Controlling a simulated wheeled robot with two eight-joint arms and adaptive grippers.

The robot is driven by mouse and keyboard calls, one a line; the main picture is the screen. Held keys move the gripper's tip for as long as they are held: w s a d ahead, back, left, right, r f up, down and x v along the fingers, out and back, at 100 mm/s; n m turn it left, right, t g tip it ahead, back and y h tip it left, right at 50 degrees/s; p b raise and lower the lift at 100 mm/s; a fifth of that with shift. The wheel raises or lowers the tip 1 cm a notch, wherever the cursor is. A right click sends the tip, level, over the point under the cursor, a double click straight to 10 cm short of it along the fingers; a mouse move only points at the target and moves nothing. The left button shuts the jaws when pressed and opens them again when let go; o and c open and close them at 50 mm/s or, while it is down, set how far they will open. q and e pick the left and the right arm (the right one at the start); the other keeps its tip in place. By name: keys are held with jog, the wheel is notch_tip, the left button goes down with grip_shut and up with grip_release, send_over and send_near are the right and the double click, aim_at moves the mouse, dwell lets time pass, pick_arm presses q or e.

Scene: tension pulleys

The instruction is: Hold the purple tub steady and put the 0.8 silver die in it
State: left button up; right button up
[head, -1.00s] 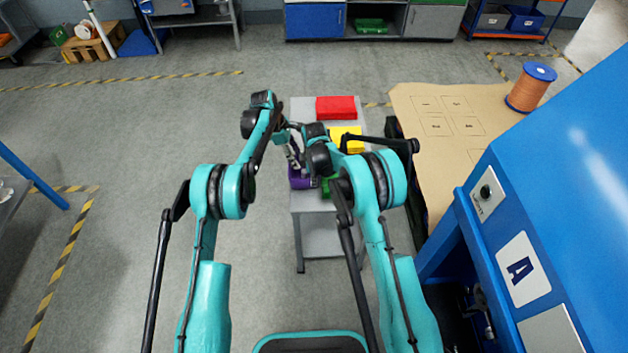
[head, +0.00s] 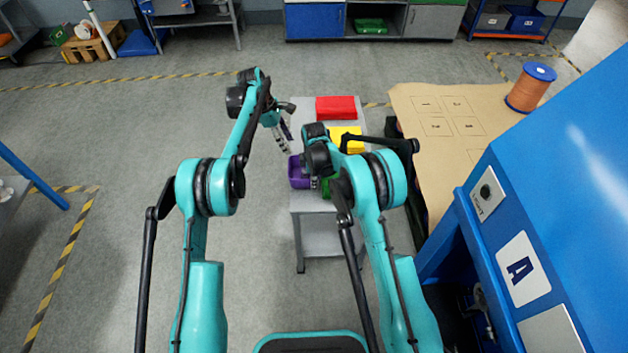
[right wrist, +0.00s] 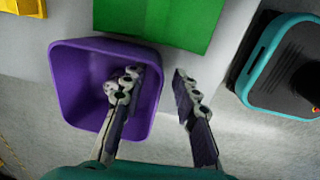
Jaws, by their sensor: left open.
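The purple tub (head: 299,180) stands at the left edge of the small grey table, and it also shows in the right wrist view (right wrist: 84,52). My right gripper (right wrist: 157,80) straddles the tub's wall, with one finger inside and one outside. Its fingers are apart, and a gap shows between the outer finger and the wall. A small pale bit (right wrist: 111,88) shows beside the inner finger; I cannot tell whether it is the silver die or part of the finger. My left gripper (head: 287,147) is open, above and left of the tub, apart from it.
A green bin (right wrist: 160,18) stands close beside the tub. A yellow bin (head: 346,139) and a red bin (head: 336,107) stand farther back on the grey table (head: 318,235). A brown worktop (head: 420,110) with a copper-coloured spool (head: 530,88) is to the right.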

notch_tip(320, 180, up, 12)
jog(key=s, duration=0.1)
dwell(0.5)
